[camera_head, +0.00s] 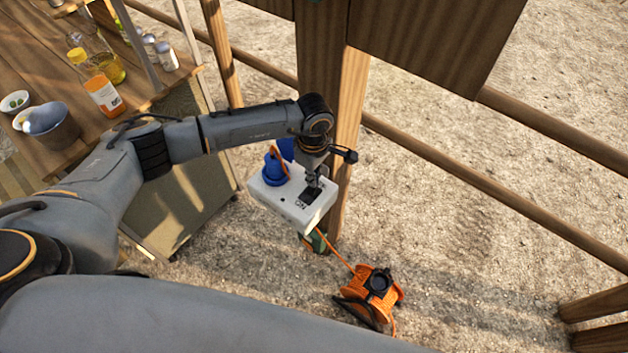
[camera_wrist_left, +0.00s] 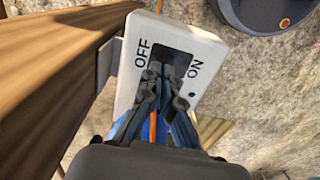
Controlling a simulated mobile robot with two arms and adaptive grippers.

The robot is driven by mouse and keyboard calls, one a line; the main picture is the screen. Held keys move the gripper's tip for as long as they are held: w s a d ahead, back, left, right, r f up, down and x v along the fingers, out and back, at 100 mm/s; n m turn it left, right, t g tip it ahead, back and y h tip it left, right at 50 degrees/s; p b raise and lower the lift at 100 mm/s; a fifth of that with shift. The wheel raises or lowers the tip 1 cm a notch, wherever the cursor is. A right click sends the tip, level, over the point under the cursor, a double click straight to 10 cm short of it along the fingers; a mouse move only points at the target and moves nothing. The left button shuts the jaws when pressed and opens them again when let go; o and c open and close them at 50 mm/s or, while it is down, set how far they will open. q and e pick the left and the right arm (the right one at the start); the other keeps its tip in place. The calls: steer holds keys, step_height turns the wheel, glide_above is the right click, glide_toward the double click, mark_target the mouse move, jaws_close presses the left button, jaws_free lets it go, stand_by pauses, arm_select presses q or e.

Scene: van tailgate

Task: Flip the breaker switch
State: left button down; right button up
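The breaker box (camera_head: 267,196) is a white box on a wooden post, with a blue plug on its top face. In the left wrist view the box (camera_wrist_left: 210,52) shows a dark switch recess (camera_wrist_left: 170,60) between the printed words OFF and ON. My left gripper (camera_head: 314,186) is over this recess, and its fingertips (camera_wrist_left: 167,76) are close together at it, looking shut. The fingers cover much of the recess, so the switch position and any contact cannot be told. My right gripper is not in view.
The wooden post (camera_head: 347,110) and fence rails (camera_head: 480,185) stand beside the box. An orange cable reel (camera_head: 379,285) lies on the gravel below. A wooden table (camera_head: 40,65) with a bottle (camera_head: 100,92), bowls and cans is at the upper left.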

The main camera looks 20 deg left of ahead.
arm_select(q)
step_height(320, 180, up, 2)
steer(key=shift+w+r+p, duration=0.1)
steer(key=shift+w+p, duration=0.05)
steer(key=shift+p, duration=0.4)
steer(key=shift+r+p, duration=1.2)
steer(key=shift+r, duration=1.15)
steer(key=shift+f, duration=0.1)
